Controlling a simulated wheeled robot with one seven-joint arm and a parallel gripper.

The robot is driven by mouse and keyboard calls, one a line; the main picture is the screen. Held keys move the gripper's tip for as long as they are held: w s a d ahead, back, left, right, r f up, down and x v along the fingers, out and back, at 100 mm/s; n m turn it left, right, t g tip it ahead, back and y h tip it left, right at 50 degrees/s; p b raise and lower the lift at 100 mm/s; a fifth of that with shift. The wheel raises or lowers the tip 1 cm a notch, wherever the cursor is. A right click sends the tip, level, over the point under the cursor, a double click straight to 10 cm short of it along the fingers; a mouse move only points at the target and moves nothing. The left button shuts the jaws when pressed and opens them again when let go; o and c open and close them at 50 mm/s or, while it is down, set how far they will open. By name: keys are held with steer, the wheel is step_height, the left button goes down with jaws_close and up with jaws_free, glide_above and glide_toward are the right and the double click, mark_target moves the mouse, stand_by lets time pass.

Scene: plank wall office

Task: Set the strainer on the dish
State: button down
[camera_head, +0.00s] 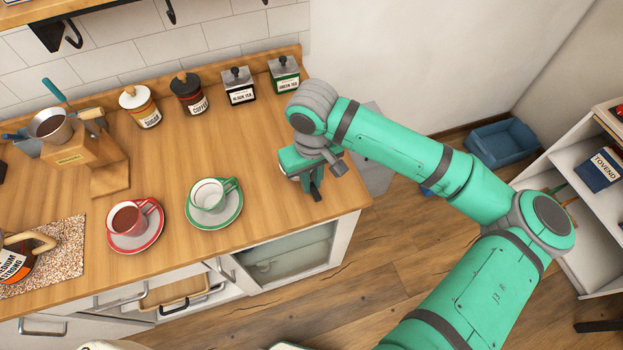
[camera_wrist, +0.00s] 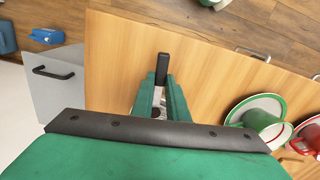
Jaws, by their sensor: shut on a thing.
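My gripper (camera_head: 315,190) is over the right end of the wooden counter, near its front corner. It is shut on a small metallic thing (camera_wrist: 158,99), which looks like the strainer; the fingers and palm hide most of it. No empty dish stands out clearly. A green-rimmed saucer (camera_head: 232,217) with a white and green cup (camera_head: 209,195) on it lies left of my gripper. A red-rimmed saucer (camera_head: 115,242) with a red cup (camera_head: 128,219) lies further left.
Several canisters, among them a sugar jar (camera_head: 140,108) and a green tea tin (camera_head: 284,76), line the counter's back. A wooden stand (camera_head: 92,150) with a metal bowl (camera_head: 52,125) is at left, and a kettle (camera_head: 14,262) at front left. The counter's middle is clear.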

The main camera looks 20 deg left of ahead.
steer(key=c, duration=1.7)
jaws_free()
steer(key=shift+o, duration=0.2)
step_height(320, 180, up, 11)
steer(key=shift+d+f, duration=0.1)
steer(key=shift+f, duration=0.05)
